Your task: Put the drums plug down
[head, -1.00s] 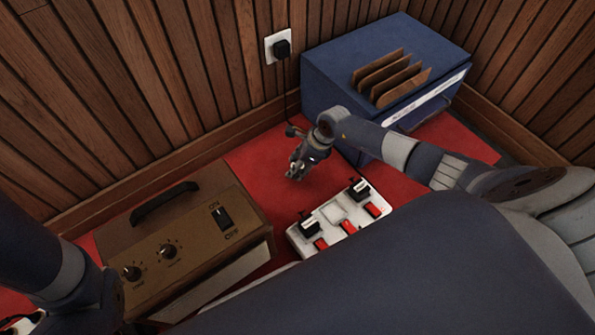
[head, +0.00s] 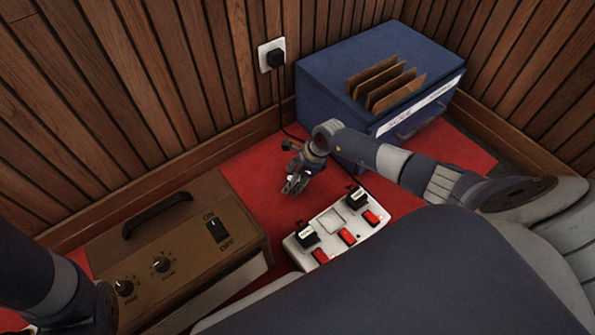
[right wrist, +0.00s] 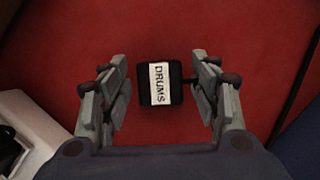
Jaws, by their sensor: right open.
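The drums plug (right wrist: 160,84) is a black block with a white DRUMS label. In the right wrist view it lies over the red surface between the fingers of my right gripper (right wrist: 160,92), with a visible gap on the left side and its short dark stem near the right finger. The right gripper is open. In the head view this gripper (head: 294,184) is low over the red surface, behind the white power strip (head: 318,224); the plug cannot be made out there.
The strip holds two black plugs (head: 307,235) (head: 357,199), an uncovered socket between them and red switches. A brown amplifier (head: 190,235) stands left, a blue box (head: 330,82) with brown dividers behind right. A black plug (head: 275,58) sits in the wall outlet.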

